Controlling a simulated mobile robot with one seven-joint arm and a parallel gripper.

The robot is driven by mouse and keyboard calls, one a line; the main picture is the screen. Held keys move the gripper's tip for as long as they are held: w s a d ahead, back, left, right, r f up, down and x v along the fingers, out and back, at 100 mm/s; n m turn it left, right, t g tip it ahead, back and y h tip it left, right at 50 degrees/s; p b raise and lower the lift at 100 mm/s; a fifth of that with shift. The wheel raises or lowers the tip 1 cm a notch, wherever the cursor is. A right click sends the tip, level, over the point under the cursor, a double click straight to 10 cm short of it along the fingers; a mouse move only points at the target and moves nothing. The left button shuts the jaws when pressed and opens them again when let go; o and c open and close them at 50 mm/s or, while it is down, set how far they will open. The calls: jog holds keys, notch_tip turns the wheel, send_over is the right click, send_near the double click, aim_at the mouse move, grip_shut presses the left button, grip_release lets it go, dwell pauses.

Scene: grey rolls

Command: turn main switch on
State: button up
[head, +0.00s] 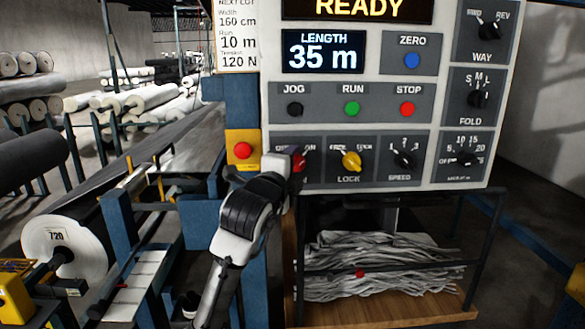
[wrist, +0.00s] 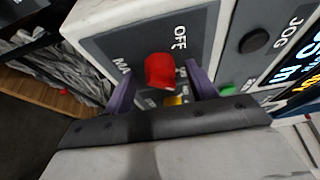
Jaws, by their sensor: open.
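The main switch is a red knob (wrist: 160,72) on a dark plate at the lower left of the control panel (head: 275,120). In the head view only part of the red knob (head: 302,162) shows past my gripper (head: 288,155). In the wrist view OFF is legible beside the knob; the other lettering is partly hidden. My gripper (wrist: 161,80) is open, its two purple fingers on either side of the knob. I cannot tell whether they touch it. The knob's exact pointing direction is unclear.
A red emergency button (head: 243,151) on a yellow box is just left of my gripper. A yellow lock knob (head: 351,161) and a black speed knob (head: 404,159) sit to the right. JOG, RUN and STOP buttons are above. The display (head: 322,52) reads 35 m.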

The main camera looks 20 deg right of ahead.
jog(key=b+v, duration=0.3)
jog(key=v, duration=1)
jog(key=shift+s, duration=0.15)
jog(key=shift+r, duration=0.1)
